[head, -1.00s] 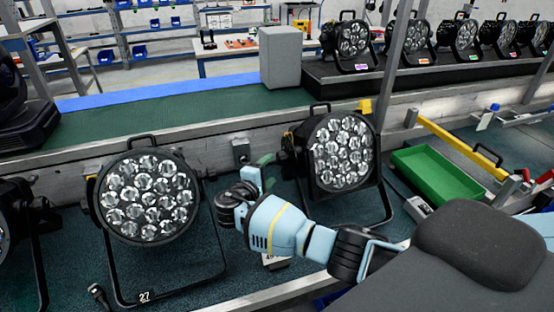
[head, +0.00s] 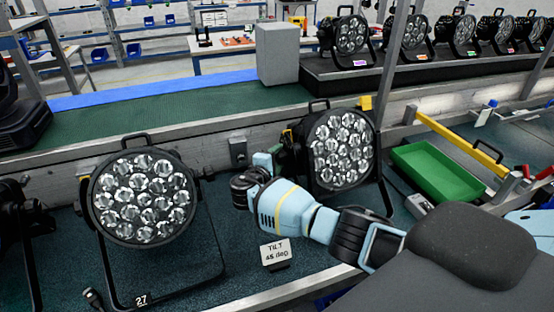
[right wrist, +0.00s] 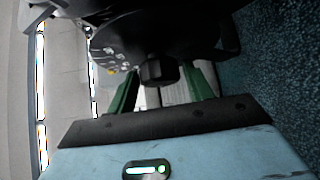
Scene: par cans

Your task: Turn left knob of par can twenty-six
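The par can on the right (head: 341,150) stands on the bench with its round lens face toward me; no number is readable on it. My right gripper (head: 265,161) is at its left side, with the fingertips mostly hidden in the head view. In the right wrist view, a dark knob (right wrist: 159,70) sticks out from the can's underside. The two green fingers of my right gripper (right wrist: 163,84) stand apart on either side of the knob, with small gaps showing. My left gripper is not in view.
A par can labelled 27 (head: 146,198) stands to the left on its bracket. A green tray (head: 437,172) lies to the right. A grey box (head: 278,54) stands behind.

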